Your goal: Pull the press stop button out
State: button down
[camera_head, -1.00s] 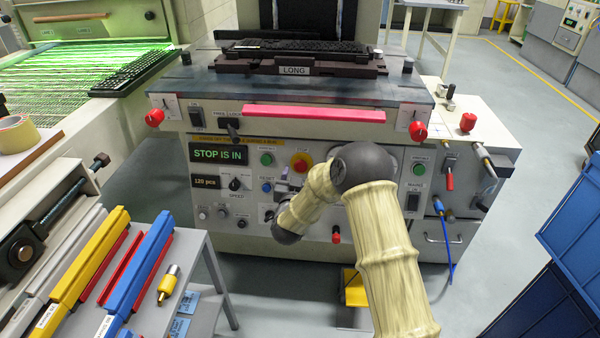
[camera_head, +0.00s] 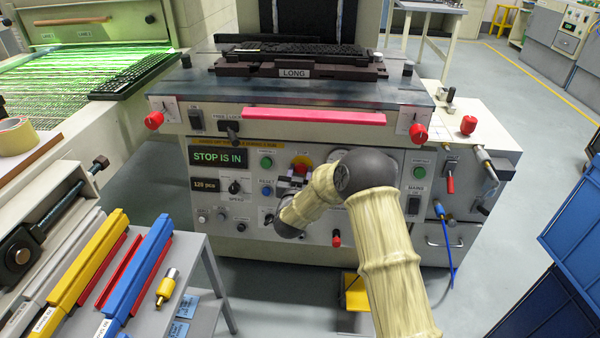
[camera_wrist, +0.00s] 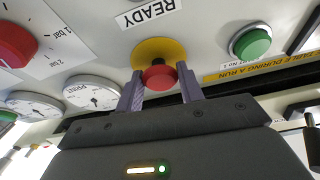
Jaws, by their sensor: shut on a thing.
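The press stop button (camera_wrist: 160,78) is a red mushroom head on a yellow disc (camera_wrist: 160,51) in the press's front panel. In the wrist view, which is upside down, the two grey fingers of my gripper (camera_wrist: 159,87) stand at either side of the red head and are shut on it. In the head view my gripper (camera_head: 293,174) is in front of the button and hides most of it; part of the yellow disc (camera_head: 304,159) shows above. The display (camera_head: 218,156) reads STOP IS IN.
A green button (camera_wrist: 251,41) and round gauges (camera_wrist: 92,92) flank the stop button. A blue reset button (camera_head: 266,191) is left of my gripper. The pink bar (camera_head: 314,115) runs above the panel. A rack with coloured bars (camera_head: 140,262) stands at front left; blue crates (camera_head: 560,300) are at right.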

jog(key=shift+s+r, duration=0.2)
jog(key=shift+s, duration=0.15)
jog(key=shift+f, duration=0.15)
jog(key=c, duration=0.9)
grip_release()
jog(key=shift+s, duration=0.1)
jog(key=shift+a, duration=0.1)
jog(key=shift+s+p, duration=0.3)
jog(key=s+p, duration=0.1)
jog(key=s, duration=0.4)
jog(key=s+p, duration=0.1)
jog(key=s, duration=0.5)
jog(key=s+a+p, duration=0.1)
jog(key=s, duration=0.5)
